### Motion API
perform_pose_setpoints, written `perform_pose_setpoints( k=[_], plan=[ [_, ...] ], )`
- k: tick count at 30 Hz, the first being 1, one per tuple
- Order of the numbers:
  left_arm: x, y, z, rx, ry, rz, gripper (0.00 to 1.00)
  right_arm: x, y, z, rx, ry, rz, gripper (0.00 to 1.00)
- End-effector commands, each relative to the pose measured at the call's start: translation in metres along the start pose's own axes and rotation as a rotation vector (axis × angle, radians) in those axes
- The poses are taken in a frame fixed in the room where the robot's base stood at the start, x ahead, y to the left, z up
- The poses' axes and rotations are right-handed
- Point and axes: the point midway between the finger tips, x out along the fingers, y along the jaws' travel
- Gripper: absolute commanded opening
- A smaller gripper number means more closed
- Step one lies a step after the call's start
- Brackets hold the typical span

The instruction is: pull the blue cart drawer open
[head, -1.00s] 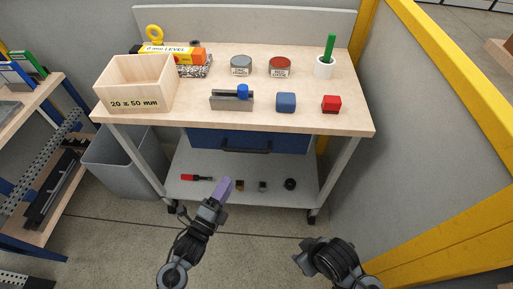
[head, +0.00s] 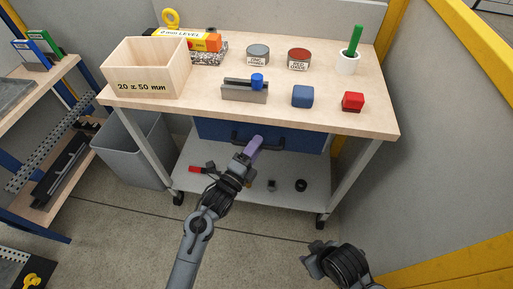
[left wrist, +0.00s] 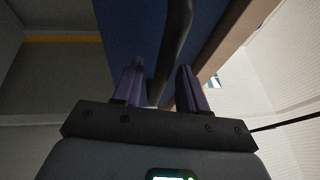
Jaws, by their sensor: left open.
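The blue drawer (head: 300,138) sits under the cart's wooden top and looks closed. Its dark bar handle (head: 272,146) runs across the front, its middle partly hidden behind my left gripper. My left gripper (head: 254,146) has purple fingers and is at the handle in the head view. In the left wrist view the open fingers (left wrist: 160,88) stand on either side of the dark handle bar (left wrist: 176,35), with the blue drawer front (left wrist: 130,30) behind. I cannot tell whether either finger touches the bar. My right gripper (head: 318,262) is low at the right, away from the cart; its jaws are unclear.
On the cart top (head: 205,107) stand a wooden box (head: 150,75), two cans, a grey block with a blue knob, a blue block (head: 303,96), a red block and a white cup. A grey bin (head: 130,150) stands left. A yellow-framed wall closes the right. The front floor is clear.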

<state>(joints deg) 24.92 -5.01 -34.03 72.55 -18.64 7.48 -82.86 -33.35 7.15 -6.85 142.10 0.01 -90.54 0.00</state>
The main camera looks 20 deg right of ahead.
Motion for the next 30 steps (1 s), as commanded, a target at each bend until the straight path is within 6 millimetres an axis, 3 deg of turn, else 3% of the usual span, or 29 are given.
perform_pose_setpoints(
  k=[12,21,30],
  plan=[
    [0.0072,-0.0006,-0.0004,0.000,0.001,0.000,0.42,0.0024,0.0002,0.0000,-0.002,0.002,0.001,0.43],
    [0.0070,-0.0005,-0.0004,0.000,0.001,0.000,0.00,0.0023,-0.0014,-0.0006,0.005,0.003,-0.004,0.43],
    [0.0066,-0.0008,-0.0006,0.000,0.001,0.000,0.00,0.0015,-0.0022,-0.0010,0.008,0.003,-0.007,0.43]
  ],
)
